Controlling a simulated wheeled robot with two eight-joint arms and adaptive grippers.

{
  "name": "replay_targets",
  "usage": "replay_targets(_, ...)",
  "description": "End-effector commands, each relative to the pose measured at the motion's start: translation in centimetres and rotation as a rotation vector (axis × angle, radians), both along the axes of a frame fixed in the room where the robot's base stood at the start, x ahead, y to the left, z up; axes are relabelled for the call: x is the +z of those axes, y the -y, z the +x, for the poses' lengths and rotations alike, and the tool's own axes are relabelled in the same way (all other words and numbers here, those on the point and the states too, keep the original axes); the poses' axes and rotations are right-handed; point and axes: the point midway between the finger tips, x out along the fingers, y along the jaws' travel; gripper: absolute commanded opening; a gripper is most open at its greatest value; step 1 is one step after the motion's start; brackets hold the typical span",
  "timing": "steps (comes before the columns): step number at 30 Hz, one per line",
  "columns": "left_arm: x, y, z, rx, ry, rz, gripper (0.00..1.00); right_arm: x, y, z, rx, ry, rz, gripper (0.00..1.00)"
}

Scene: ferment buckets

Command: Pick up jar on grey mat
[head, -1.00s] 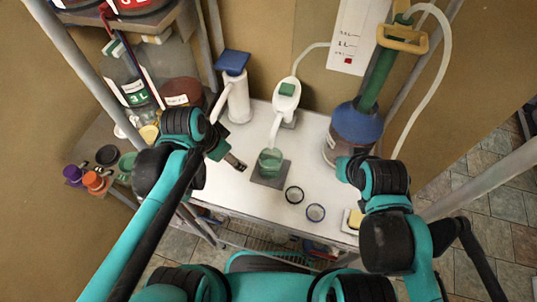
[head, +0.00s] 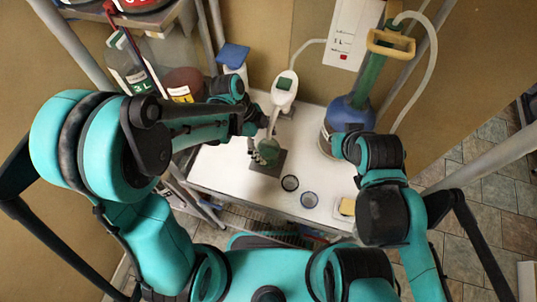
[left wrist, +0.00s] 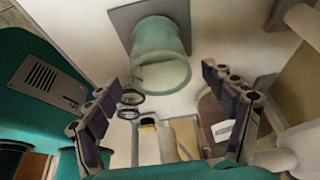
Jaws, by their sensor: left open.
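The jar (head: 268,152) is a greenish, clear glass vessel on the grey mat (head: 262,169) on the white tabletop. In the left wrist view the jar (left wrist: 160,55) lies ahead of my fingertips, roughly centred between them, with the mat (left wrist: 124,17) behind it. My left gripper (head: 257,141) is at the jar's upper left in the head view and partly covers it. In the left wrist view my left gripper (left wrist: 163,82) is open and empty, its fingers apart on either side. My right arm is at the right, but its gripper cannot be made out.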

Motion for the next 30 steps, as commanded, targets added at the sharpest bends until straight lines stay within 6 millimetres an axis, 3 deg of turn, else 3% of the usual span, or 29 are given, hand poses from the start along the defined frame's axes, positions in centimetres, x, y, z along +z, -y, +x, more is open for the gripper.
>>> replay_targets(4,-1.8,0.7,-0.2,0.000,0.001,0.000,0.83,-0.5,0.0,0.0,0.000,0.000,0.000,0.00)
replay_targets(12,-2.0,0.8,-0.2,0.003,0.001,0.001,0.83,-0.5,0.0,0.0,0.000,0.000,0.000,0.00)
replay_targets(14,-2.0,0.8,-0.2,0.003,0.001,0.001,0.70,-0.5,0.0,0.0,0.000,0.000,0.000,0.00)
replay_targets(19,-2.0,0.8,-0.2,0.003,0.001,0.001,0.25,-0.5,0.0,0.0,0.000,0.000,0.000,0.00)
replay_targets(22,-2.0,0.8,-0.2,0.003,0.001,0.000,0.22,-0.5,0.0,0.0,0.000,0.000,0.000,0.00)
replay_targets(23,-2.0,0.8,-0.2,0.003,0.001,0.001,0.16,-0.5,0.0,0.0,0.000,0.000,0.000,0.00)
replay_targets(30,-1.7,0.8,-0.2,0.003,0.001,0.001,0.16,-0.4,0.0,0.0,0.000,0.000,0.000,0.00)
